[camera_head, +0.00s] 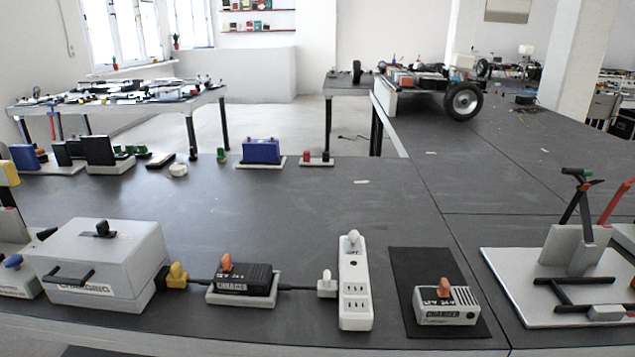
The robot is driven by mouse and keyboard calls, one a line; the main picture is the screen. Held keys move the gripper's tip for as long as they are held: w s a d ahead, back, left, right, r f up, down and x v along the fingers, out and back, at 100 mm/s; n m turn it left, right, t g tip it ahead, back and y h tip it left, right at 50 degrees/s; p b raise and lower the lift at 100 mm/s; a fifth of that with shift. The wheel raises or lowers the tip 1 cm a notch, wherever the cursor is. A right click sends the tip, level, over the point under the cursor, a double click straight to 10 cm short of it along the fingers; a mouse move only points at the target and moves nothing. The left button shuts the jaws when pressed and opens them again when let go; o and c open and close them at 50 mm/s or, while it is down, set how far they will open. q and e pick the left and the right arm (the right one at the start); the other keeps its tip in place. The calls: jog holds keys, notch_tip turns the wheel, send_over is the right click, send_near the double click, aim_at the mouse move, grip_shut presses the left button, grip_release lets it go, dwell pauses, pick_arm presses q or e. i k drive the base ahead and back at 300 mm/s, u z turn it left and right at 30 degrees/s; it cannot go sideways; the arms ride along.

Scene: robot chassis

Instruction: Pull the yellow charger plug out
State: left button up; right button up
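The yellow charger plug (177,274) sits at the lower right side of the white box labelled as charging (100,265), close to a black socket piece on that side. A black cable runs from the plug's right to a black device (243,279) with an orange knob, on a light tray. The cable goes on to a white plug (326,284) beside a white power strip (355,305). I cannot tell how deep the yellow plug sits. Neither of my grippers shows in this view.
A second device with an orange knob (446,303) rests on a black mat (408,270). A white base with a stand and black bars (520,290) is at the right. Blue and black items line the table's back. The middle of the dark table (300,205) is clear.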

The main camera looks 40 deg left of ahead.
aim_at(176, 279)
jog(key=z, duration=0.2)
jog(key=k, duration=1.2)
jog(key=u, duration=1.8)
jog(key=i, duration=0.5)
jog(key=z, duration=0.05)
